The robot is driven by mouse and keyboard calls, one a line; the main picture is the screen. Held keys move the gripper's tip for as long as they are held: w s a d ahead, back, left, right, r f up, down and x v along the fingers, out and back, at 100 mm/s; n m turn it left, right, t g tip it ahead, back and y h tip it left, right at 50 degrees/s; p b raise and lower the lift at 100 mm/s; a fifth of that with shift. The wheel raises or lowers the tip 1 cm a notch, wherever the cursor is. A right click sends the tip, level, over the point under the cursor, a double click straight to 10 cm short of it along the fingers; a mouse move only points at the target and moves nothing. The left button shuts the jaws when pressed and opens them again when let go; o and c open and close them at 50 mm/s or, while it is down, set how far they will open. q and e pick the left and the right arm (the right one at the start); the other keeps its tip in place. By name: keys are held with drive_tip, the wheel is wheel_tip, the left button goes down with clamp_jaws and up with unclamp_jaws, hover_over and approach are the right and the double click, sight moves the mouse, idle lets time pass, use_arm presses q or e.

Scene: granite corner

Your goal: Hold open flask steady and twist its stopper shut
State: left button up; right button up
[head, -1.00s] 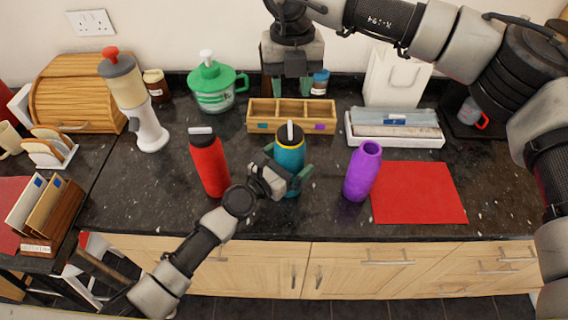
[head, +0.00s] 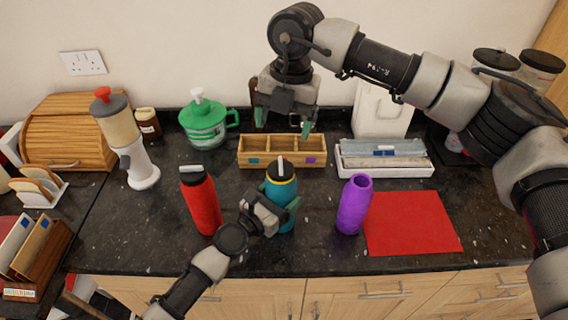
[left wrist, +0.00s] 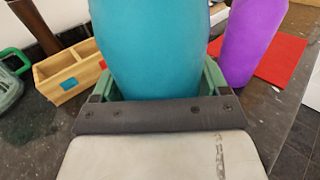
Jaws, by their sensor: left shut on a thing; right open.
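The teal flask (head: 285,190) stands upright near the counter's front, with a yellow ring near its top. A dark stopper with a white loop handle (head: 282,167) sits on its mouth; I cannot tell how tightly. My left gripper (head: 278,210) is shut around the flask's body from the front left. In the left wrist view the teal body (left wrist: 155,45) fills the space between the green fingers, and its top is out of frame. My right gripper (head: 282,124) is open and empty, pointing down, above and behind the stopper.
A red flask (head: 201,205) stands left, and an open purple flask (head: 353,205) stands right, beside a red mat (head: 410,223). Behind are a wooden divided box (head: 282,164), a green-lidded jug (head: 205,125) and a white tray (head: 385,170).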

sight(282, 163)
drive_tip(key=d+r+m+y, duration=0.1)
drive_tip(key=d+m+y, duration=0.3)
drive_tip(key=m, duration=1)
drive_tip(key=shift+h, duration=0.4)
drive_tip(key=x, duration=1.1)
drive_tip(key=shift+w+d+f, duration=0.2)
drive_tip(key=shift+w+f, duration=0.1)
drive_tip(key=shift+w, duration=0.05)
drive_tip(key=shift+c, duration=0.3)
drive_tip(key=c, duration=0.9)
